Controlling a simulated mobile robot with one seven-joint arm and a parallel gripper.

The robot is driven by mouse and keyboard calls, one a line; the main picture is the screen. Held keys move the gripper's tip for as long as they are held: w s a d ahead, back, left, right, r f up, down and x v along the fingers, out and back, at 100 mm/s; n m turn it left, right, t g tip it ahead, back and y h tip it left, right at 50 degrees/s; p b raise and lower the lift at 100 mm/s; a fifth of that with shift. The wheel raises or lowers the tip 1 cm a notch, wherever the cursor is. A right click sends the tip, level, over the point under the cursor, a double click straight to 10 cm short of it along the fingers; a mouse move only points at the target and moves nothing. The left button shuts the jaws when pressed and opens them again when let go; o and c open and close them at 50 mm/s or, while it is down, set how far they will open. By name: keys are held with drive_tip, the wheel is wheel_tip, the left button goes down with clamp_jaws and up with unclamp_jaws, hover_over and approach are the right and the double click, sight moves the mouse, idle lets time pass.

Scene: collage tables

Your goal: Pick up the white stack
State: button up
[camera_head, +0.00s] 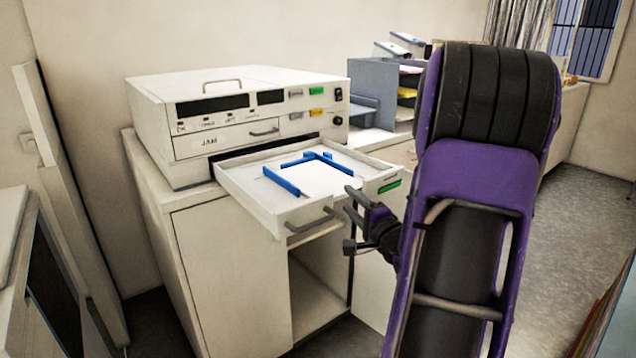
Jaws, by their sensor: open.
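A white stack (329,179) lies flat in the pulled-out paper tray (243,193) of a white machine. Blue guides (281,180) stand along its left and back sides. My gripper (349,218) is open at the tray's front right, close to the tray's grey handle (311,221). It appears empty and beside the stack, not around it. Whether a finger touches the tray front cannot be told. My purple and black arm covers much of the right side of the view.
The white machine (237,109) stands on a cabinet (229,269) with an open front compartment. A grey organiser (381,92) with papers stands on the counter behind, partly hidden by my arm. A panel leans against the left wall. Grey floor is free at the right.

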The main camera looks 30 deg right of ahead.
sight(343, 196)
drive_tip(key=shift+w+d+f+b, duration=0.1)
drive_tip(key=shift+w+d, duration=0.1)
drive_tip(key=shift+w, duration=0.9)
drive_tip(key=shift+w+d+f+b, duration=0.1)
drive_tip(key=shift+w+d, duration=0.05)
drive_tip(key=shift+w, duration=1)
drive_tip(key=shift+w+d+f+b, duration=0.1)
drive_tip(key=shift+w+d, duration=0.1)
drive_tip(key=shift+w, duration=0.9)
clamp_jaws()
